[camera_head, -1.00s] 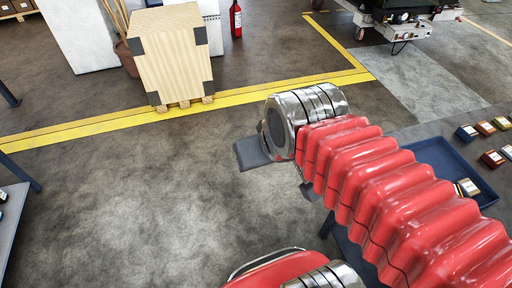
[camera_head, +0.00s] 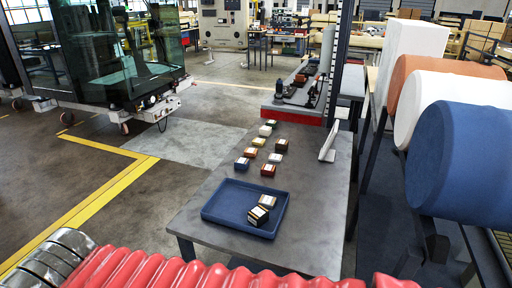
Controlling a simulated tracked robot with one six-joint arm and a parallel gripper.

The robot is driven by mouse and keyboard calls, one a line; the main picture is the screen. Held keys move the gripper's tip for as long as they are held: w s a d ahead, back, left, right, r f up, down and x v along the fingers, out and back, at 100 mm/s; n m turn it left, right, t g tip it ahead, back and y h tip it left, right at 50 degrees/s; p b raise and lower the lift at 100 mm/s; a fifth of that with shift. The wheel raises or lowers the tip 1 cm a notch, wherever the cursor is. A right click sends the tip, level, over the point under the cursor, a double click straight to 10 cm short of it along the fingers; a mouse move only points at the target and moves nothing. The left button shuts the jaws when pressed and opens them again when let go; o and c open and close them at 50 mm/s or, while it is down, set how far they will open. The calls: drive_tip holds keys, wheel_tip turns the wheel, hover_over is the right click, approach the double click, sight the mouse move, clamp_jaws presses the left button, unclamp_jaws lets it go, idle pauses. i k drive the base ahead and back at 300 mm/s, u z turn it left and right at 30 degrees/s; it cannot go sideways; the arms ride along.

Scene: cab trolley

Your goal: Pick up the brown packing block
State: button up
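Several small packing blocks stand on the grey table (camera_head: 215,180) in the head view. An orange-brown block (camera_head: 249,153) and a dark red block (camera_head: 268,170) are among them, beside a blue one (camera_head: 242,164). I cannot tell for certain which block is the brown one. My red-sleeved arm crosses the bottom of the view, in front of the table. My gripper is out of view.
A white angled stand (camera_head: 328,143) is on the table's right side. Large blue (camera_head: 470,160), white and orange rolls sit on a rack at right. A glazed cab (camera_head: 115,60) stands at far left. Floor left of the table is clear.

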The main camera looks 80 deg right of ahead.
sight(281, 145)
drive_tip(key=z, duration=2.75)
